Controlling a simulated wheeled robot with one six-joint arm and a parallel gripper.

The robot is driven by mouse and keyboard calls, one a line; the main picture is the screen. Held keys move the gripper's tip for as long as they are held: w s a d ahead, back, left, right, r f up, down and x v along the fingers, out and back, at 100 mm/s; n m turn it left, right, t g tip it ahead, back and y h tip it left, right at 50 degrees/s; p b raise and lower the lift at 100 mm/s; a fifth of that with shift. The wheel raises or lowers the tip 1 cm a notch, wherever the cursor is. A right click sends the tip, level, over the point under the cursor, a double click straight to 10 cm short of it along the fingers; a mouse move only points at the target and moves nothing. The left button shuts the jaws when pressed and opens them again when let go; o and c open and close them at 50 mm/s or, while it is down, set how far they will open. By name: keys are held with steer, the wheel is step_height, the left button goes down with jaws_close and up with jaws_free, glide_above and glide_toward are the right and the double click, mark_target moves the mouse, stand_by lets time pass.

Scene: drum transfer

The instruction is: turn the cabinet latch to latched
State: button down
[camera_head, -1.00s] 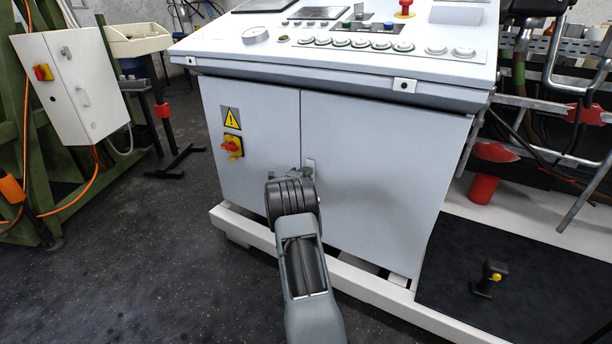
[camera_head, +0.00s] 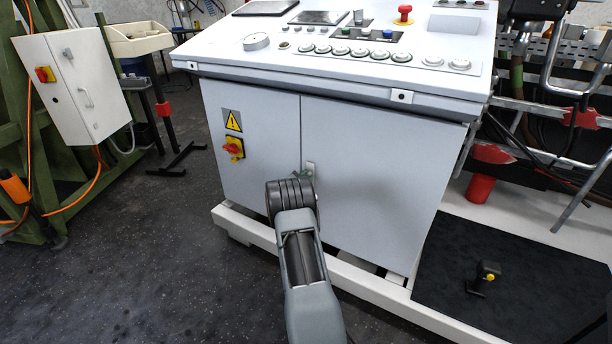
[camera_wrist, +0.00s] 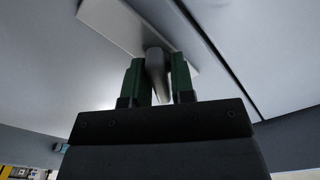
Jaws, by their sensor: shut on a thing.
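The cabinet (camera_head: 370,170) is a pale grey control console with two doors. Its latch is a small grey handle on a light plate (camera_head: 310,168) by the door seam, mostly hidden behind my arm in the head view. In the wrist view the latch handle (camera_wrist: 156,72) stands out from its plate (camera_wrist: 118,22). My gripper (camera_wrist: 158,82) has its two green fingers on either side of the handle and is shut on it. In the wrist view the handle lies nearly in line with the fingers, while the plate looks slanted. I cannot tell the latch's exact angle.
A white base rail (camera_head: 365,290) runs along the cabinet's foot. A black mat with a small yellow-topped joystick (camera_head: 487,272) lies at right.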

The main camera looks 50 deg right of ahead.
steer(key=n+p, duration=0.2)
steer(key=n, duration=0.4)
steer(key=shift+r+n, duration=0.1)
steer(key=shift+n, duration=0.2)
steer(key=shift+d+p, duration=0.1)
steer(key=shift+p, duration=0.2)
steer(key=c, duration=1.1)
jaws_free()
steer(key=p+v, duration=0.3)
steer(key=v, duration=1.1)
